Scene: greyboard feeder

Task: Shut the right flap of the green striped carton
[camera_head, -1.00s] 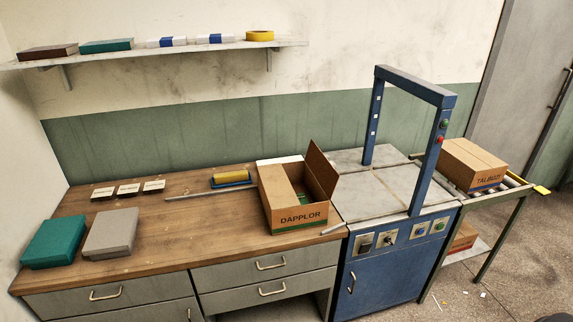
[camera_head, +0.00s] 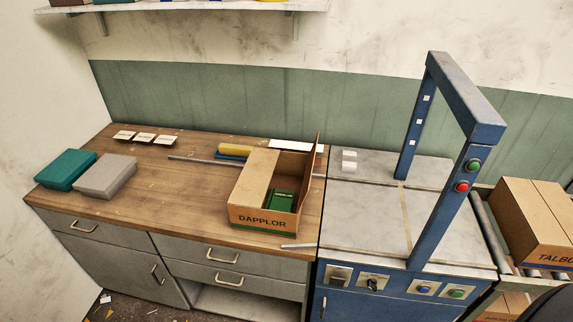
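The carton (camera_head: 262,219), marked DAPPLOR, is brown with a green stripe low on its front. It stands at the right end of the wooden bench, beside the grey-topped blue machine. Its left flap (camera_head: 254,176) appears to lie flat over the left part of the opening. Its right flap (camera_head: 311,170) stands up, seen nearly edge-on, along the right side. A green item (camera_head: 280,202) shows inside through the open right part. Neither of my grippers is in view.
The blue machine's arch (camera_head: 445,165) rises right of the carton. A yellow roll on a blue base (camera_head: 235,150), a grey rod and a white sheet (camera_head: 295,146) lie behind the carton. Teal (camera_head: 65,170) and grey (camera_head: 105,176) boxes lie left. The bench's middle is clear. Another carton (camera_head: 535,221) stands on rollers.

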